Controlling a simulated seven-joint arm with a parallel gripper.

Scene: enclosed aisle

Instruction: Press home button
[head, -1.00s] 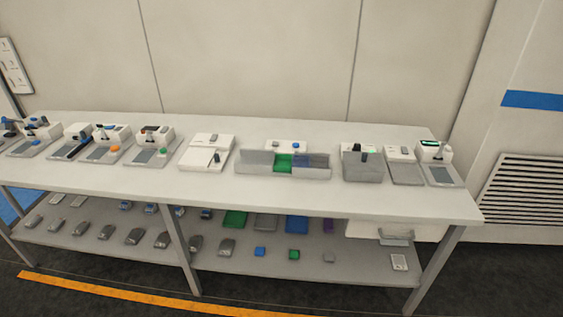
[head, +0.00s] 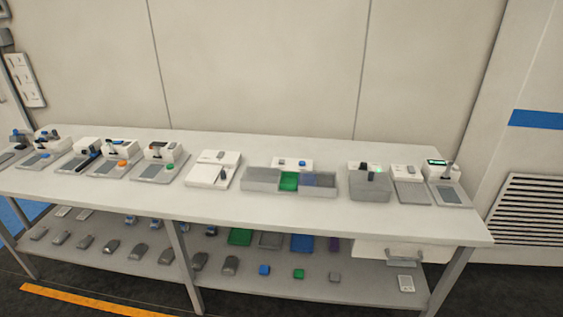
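No button in view can be read as a home button; any labels are too small. A row of small devices stands on the long white bench. One device at the left has an orange button (head: 122,163). The device to its right has a green button (head: 170,167). A pale unit behind the grey trays carries small blue buttons (head: 302,163). At the right end, a white device (head: 445,176) has a dark display with green marks (head: 437,162) and a dark lever-like part. My gripper is not in view.
The white bench (head: 330,222) has a bare front strip. A grey open tray with a green middle section (head: 289,181) stands centrally. The lower shelf (head: 300,287) holds several grey parts and coloured blocks. A vented wall panel (head: 530,212) stands at the right.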

